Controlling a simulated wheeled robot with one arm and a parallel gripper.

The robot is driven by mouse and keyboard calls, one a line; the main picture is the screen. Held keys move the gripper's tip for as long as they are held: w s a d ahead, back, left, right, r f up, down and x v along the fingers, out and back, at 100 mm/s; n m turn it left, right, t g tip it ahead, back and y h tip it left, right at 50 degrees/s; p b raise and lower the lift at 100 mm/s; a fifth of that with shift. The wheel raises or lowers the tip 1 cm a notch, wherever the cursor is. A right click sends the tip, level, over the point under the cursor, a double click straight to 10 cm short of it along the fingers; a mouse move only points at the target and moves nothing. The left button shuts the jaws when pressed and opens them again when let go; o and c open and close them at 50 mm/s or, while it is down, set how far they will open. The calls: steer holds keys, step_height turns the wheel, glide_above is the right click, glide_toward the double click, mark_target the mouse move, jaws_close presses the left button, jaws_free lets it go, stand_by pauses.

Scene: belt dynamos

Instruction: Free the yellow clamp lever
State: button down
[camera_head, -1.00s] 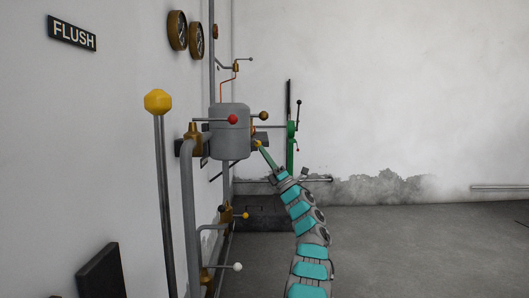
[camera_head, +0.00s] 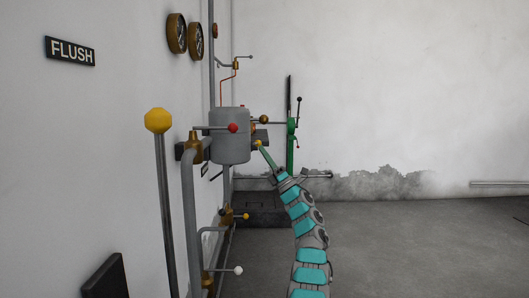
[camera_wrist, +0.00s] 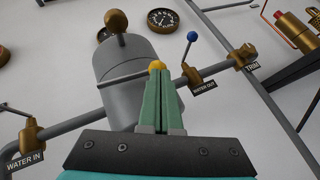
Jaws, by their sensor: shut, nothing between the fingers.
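A small yellow knob (camera_head: 257,142) sits at the tip of my gripper (camera_head: 260,149) in the head view, beside the grey tank (camera_head: 230,140). In the wrist view the yellow knob (camera_wrist: 156,66) shows just past my green fingertips (camera_wrist: 157,74). A thin grey rod (camera_wrist: 125,78) runs to it from the left, across the tank. The fingers are shut together with nothing between them. Whether they touch the knob, I cannot tell. A larger yellow knob (camera_head: 158,120) tops a tall grey lever nearer the camera, well left of my gripper.
A red-knobbed handle (camera_head: 233,128) is left of my gripper. A blue-knobbed valve (camera_wrist: 193,37) stands on the WATER OUT pipe. A green stand (camera_head: 291,130) with levers is behind, to the right. The floor at the right (camera_head: 430,240) is clear.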

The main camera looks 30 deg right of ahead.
steer(key=shift+w+d+r+p, duration=0.25)
steer(key=shift+r+p, duration=0.35)
steer(key=shift+p, duration=1)
steer(key=w+b+v, duration=0.1)
steer(key=v, duration=0.6)
steer(key=w+d+f+b+v, duration=0.1)
steer(key=v, duration=0.5)
steer(key=shift+d+f, duration=0.35)
steer(key=shift+f, duration=0.15)
steer(key=shift+s, duration=0.15)
